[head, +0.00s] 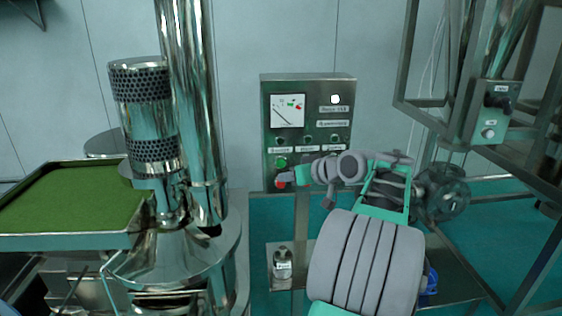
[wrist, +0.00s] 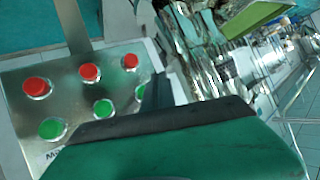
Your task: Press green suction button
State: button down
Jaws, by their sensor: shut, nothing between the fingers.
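A grey metal control box (head: 308,115) stands against the back wall in the head view. The leftmost green button (head: 281,163) shows low on it, above a red button (head: 281,182). The labels are too small to read surely. In the wrist view, the panel has three green and three red buttons, seen turned around. The green button nearest my gripper (wrist: 158,92) is at the right end of its row (wrist: 140,92). My gripper is shut and empty, its dark tips just beside this button. Contact cannot be told. In the head view, my arm covers the box's lower right.
A tall shiny metal column (head: 190,110) stands left of the box, with a green-surfaced tray (head: 75,200) beside it. A small bottle (head: 283,262) stands on a low shelf below the box. A metal frame with another small switch box (head: 494,112) is at the right.

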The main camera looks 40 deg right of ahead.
aim_at(284, 166)
jog(key=shift+w+d+p, duration=0.5)
jog(key=shift+w+d, duration=0.15)
jog(key=shift+w, duration=0.3)
jog(key=shift+w+d+p, duration=0.5)
jog(key=shift+w+d, duration=0.15)
jog(key=shift+w, duration=0.3)
dwell(0.5)
jog(key=shift+w+d, duration=0.25)
jog(key=shift+w, duration=0.1)
jog(key=shift+w+d+p, duration=0.25)
jog(key=shift+w+p, duration=0.15)
jog(key=shift+p, duration=0.2)
dwell(0.5)
dwell(0.3)
jog(key=shift+s+a+b, duration=0.55)
jog(key=shift+s+b, duration=0.1)
jog(key=shift+s, duration=0.1)
